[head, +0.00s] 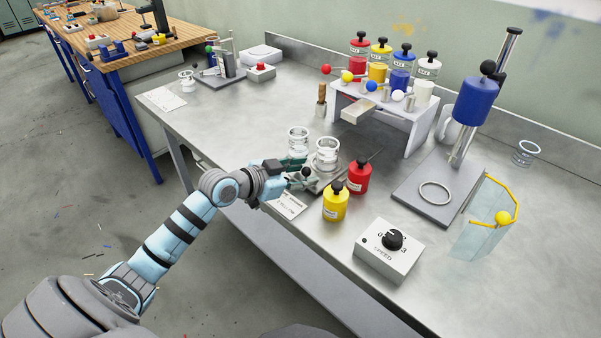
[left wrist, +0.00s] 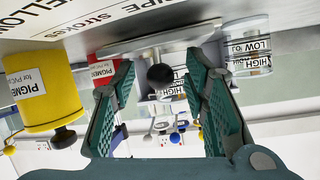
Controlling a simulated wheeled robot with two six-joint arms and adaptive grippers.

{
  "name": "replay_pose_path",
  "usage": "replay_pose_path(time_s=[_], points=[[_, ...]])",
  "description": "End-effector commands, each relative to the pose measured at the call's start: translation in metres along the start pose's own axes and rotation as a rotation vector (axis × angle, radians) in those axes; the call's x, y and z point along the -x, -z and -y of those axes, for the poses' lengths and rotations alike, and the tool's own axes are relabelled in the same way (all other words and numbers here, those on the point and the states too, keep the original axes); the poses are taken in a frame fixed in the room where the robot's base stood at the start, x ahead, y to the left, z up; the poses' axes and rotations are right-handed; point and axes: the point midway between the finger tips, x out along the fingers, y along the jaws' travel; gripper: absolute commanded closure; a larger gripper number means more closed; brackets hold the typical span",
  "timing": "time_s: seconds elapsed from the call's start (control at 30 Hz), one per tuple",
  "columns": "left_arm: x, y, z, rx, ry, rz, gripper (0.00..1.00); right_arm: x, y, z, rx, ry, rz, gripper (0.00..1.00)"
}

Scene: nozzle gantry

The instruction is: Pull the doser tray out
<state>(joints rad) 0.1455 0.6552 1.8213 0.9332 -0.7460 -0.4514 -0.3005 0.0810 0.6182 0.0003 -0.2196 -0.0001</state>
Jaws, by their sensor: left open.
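A flat grey metal tray (head: 322,185) lies on the bench in the head view, with a clear glass jar (head: 327,152) on or just behind it. A black ball knob (head: 306,173) is at its near left side. My left gripper (head: 298,172) is open at the knob. In the left wrist view, which looks upside down, the knob (left wrist: 160,76) shows between the two open green fingers (left wrist: 158,82), with a gap on both sides. The tray's plate (left wrist: 135,45) shows behind it. My right gripper is not in view.
A yellow bottle (head: 336,203) and a red bottle (head: 359,177) stand close to the tray's right. A second glass jar (head: 298,140) is behind the gripper. A white dispenser stand (head: 425,118) is farther back. A speed box (head: 390,250) is at the front right.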

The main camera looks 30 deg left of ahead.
Motion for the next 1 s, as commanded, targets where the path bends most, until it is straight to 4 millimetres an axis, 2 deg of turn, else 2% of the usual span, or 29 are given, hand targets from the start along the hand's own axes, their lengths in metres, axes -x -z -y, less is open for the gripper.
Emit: replay_pose_path(time_s=[0.13, 0.3, 0.43, 1.0], points=[[0.017, -0.001, 0.001, -0.007, 0.002, 0.004, 0.59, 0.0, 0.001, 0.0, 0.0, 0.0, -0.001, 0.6], [0.054, -0.002, -0.001, -0.01, -0.003, 0.008, 0.59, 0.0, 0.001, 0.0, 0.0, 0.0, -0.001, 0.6], [0.069, -0.002, 0.001, -0.006, 0.005, 0.006, 0.59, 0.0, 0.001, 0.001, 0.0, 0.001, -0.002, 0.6], [0.074, 0.0, -0.001, 0.0, -0.001, 0.0, 0.59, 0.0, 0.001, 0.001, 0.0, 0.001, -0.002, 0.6]])
